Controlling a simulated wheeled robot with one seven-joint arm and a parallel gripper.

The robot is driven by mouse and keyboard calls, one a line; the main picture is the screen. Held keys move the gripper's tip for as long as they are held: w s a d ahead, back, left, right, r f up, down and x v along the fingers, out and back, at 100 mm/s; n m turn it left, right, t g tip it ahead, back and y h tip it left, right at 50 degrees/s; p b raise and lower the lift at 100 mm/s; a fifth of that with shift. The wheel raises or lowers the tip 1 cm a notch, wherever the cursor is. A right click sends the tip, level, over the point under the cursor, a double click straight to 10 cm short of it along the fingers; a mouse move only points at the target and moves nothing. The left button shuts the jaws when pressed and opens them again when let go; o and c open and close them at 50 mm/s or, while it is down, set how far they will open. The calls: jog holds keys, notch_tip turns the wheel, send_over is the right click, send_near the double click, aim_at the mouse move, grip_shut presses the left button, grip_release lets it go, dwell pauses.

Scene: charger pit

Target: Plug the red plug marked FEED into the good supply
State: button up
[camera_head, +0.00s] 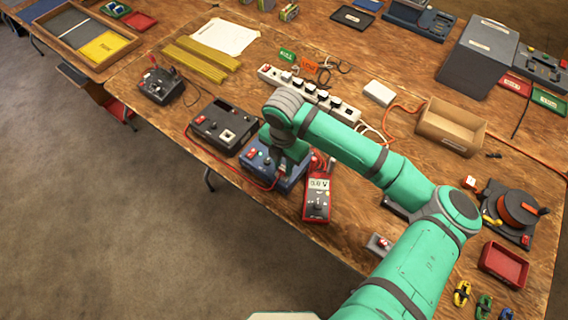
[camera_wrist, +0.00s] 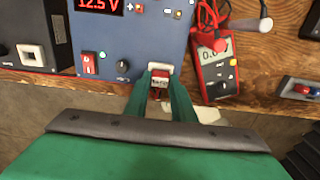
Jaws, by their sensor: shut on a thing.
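The blue supply box (camera_head: 262,173) stands near the table's front edge, partly hidden by my arm. In the wrist view the blue box (camera_wrist: 117,40) shows a lit display reading 12.5 V (camera_wrist: 98,5) and a red switch (camera_wrist: 89,65) with a small light beside it. My gripper (camera_wrist: 160,88) is shut on the red plug (camera_wrist: 159,83), which carries a white label. The plug is at the pale-framed socket on the box's front part. I cannot tell how deep it sits. In the head view my gripper (camera_head: 288,158) hides the plug.
A black box with a pale socket (camera_head: 222,128) stands left of the blue box, and another dark unit (camera_head: 161,86) farther left. A red multimeter (camera_head: 317,198) lies close on the right. A white power strip (camera_head: 345,112) is behind. A red cable (camera_head: 215,162) runs along the front.

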jog(key=shift+f, duration=0.25)
dwell(0.6)
jog(key=o, duration=1.4)
jog(key=shift+o, duration=0.2)
jog(key=shift+r, duration=0.1)
jog(key=shift+r, duration=3.7)
